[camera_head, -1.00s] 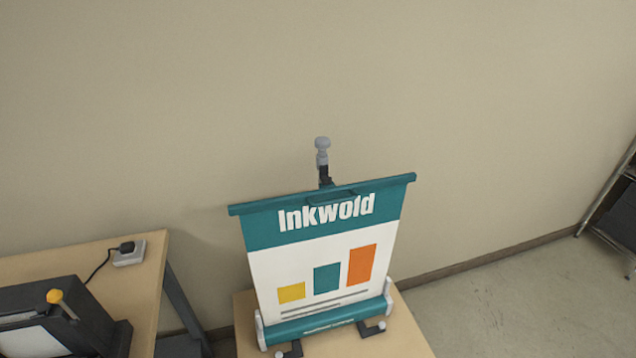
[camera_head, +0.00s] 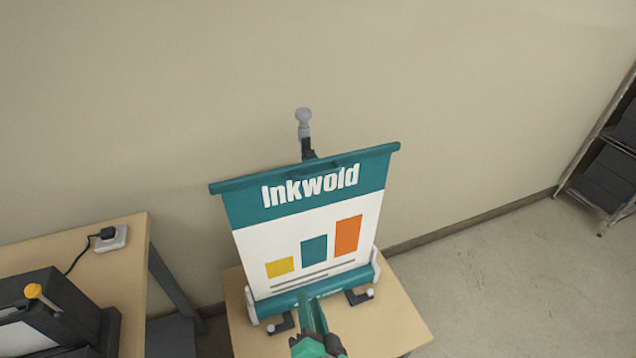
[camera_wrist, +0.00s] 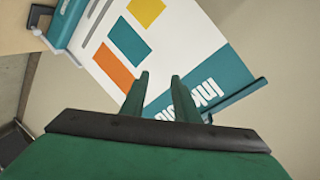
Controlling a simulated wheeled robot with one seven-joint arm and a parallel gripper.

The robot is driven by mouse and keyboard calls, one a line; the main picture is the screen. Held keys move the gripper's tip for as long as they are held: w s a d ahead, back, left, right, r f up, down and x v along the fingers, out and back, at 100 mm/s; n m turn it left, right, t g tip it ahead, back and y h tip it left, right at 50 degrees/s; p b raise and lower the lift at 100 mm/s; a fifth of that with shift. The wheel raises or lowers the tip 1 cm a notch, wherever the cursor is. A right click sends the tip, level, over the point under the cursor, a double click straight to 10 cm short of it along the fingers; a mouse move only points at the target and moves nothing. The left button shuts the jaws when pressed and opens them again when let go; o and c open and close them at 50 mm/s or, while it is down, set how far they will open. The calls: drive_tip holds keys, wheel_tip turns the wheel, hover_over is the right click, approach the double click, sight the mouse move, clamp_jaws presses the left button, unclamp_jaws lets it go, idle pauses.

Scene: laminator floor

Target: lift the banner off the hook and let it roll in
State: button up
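The banner (camera_head: 290,228) is drawn up from its teal base cassette (camera_head: 312,290), with a teal "Inkwold" header, a white middle and coloured bars. Its teal top bar (camera_head: 235,185) hangs at a dark hook (camera_head: 307,152) on a post with a grey knob (camera_head: 303,115). A handle loop (camera_head: 342,170) shows at the bar's middle. In the head view my green gripper shows at the bottom, in front of the cassette. In the wrist view my gripper (camera_wrist: 160,82) has its two fingers apart with nothing held between them. The banner (camera_wrist: 112,45) lies beyond the fingers, tilted in the picture.
The banner stands on a small wooden table (camera_head: 385,325). A second table (camera_head: 120,280) at left carries a dark machine (camera_head: 60,310) with a yellow-knobbed lever and a power socket (camera_head: 112,238). A metal rack (camera_head: 600,165) stands at right. Floor between is clear.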

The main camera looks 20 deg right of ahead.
drive_tip(key=w+d+r+m+y, duration=0.1)
drive_tip(key=w+d+r+m, duration=0.35)
drive_tip(key=w+r, duration=0.5)
drive_tip(key=m+y, duration=0.1)
drive_tip(key=m, duration=0.1)
approach(318, 173)
drive_tip(key=shift+n+t, duration=0.25)
drive_tip(key=shift+t, duration=0.05)
drive_tip(key=x, duration=0.6)
drive_tip(key=f+x, duration=0.1)
drive_tip(key=x, duration=0.3)
clamp_jaws()
